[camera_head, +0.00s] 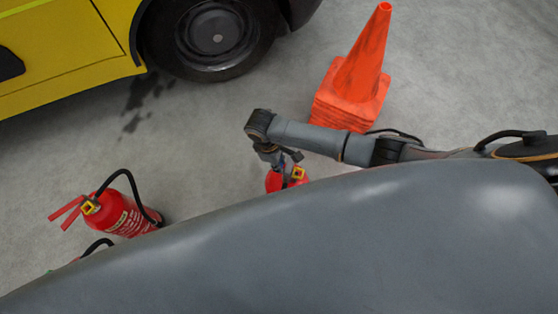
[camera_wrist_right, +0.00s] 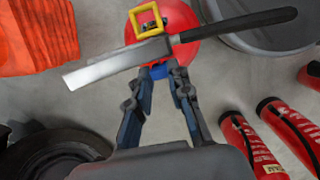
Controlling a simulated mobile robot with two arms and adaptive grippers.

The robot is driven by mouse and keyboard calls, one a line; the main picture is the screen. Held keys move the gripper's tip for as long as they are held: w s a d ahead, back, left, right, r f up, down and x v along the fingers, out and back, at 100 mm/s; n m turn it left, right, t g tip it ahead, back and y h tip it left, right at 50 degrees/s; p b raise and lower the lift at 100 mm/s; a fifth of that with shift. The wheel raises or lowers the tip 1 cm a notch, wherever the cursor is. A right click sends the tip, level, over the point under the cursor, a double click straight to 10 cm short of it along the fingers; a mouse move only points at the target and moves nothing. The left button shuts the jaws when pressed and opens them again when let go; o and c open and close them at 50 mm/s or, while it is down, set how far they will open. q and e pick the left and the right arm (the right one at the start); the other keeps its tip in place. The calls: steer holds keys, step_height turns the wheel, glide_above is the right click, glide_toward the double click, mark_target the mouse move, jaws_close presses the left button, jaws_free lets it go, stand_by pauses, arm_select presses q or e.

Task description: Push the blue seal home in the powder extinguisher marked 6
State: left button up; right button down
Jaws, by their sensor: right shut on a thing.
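A red extinguisher (camera_head: 273,183) with a yellow square ring (camera_head: 299,173) on its head stands below my right gripper (camera_head: 291,160), half hidden by a grey shape in front. In the right wrist view the extinguisher top (camera_wrist_right: 185,19) shows its yellow ring (camera_wrist_right: 134,24) and a metal lever (camera_wrist_right: 110,66) with a black grip. There my right gripper (camera_wrist_right: 161,76) is shut on the small blue seal (camera_wrist_right: 160,71), held against or close to the extinguisher's head below the lever. I cannot tell how deep the seal sits. No marking 6 is readable. My left gripper is out of view.
Another red extinguisher (camera_head: 118,215) with a black hose stands to the left, with part of one more below it. Orange stacked cones (camera_head: 350,95) stand behind my right arm. A yellow vehicle (camera_head: 70,45) with a black wheel is at the back left. Grey floor lies clear between.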

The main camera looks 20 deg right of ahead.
steer(key=shift+p, duration=0.3)
stand_by(0.5)
stand_by(0.5)
steer(key=c, duration=1.1)
jaws_free()
steer(key=shift+c, duration=0.2)
